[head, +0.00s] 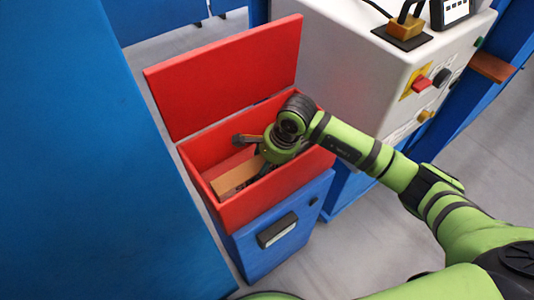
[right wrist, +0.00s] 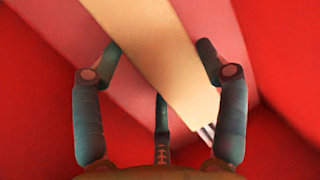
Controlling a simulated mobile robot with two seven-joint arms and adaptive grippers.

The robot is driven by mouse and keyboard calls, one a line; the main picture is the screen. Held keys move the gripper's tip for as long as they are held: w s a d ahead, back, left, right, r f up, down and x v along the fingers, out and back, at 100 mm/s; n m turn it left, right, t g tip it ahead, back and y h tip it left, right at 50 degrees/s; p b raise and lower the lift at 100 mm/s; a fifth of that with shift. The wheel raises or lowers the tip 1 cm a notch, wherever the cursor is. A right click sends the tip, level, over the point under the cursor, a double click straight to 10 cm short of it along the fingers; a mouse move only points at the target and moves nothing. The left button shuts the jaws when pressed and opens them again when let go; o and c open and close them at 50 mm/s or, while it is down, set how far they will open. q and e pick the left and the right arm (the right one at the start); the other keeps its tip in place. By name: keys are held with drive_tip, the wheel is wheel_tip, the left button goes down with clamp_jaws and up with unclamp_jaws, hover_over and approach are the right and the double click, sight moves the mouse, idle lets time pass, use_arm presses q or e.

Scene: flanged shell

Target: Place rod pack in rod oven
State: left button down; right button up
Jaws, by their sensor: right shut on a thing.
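The rod oven is a red open-topped box (head: 245,211) on a blue base, with its red lid (head: 225,75) standing open at the back. The rod pack is a tan, long box (head: 237,177) lying inside the oven's opening, tilted across it. My right gripper (head: 252,155) reaches down into the oven and is shut on the rod pack. In the right wrist view, the rod pack (right wrist: 165,55) runs between the fingers of my right gripper (right wrist: 160,50), and grey rod ends (right wrist: 208,131) show at its lower end. Whether the pack touches the oven floor is unclear.
A white machine cabinet (head: 345,65) with switches stands right of the oven. A large blue surface (head: 85,160) fills the left side. The blue base (head: 275,232) has a dark handle or display on its front.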

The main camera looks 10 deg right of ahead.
drive_tip(key=o, duration=1.7)
drive_tip(key=v, duration=1.2)
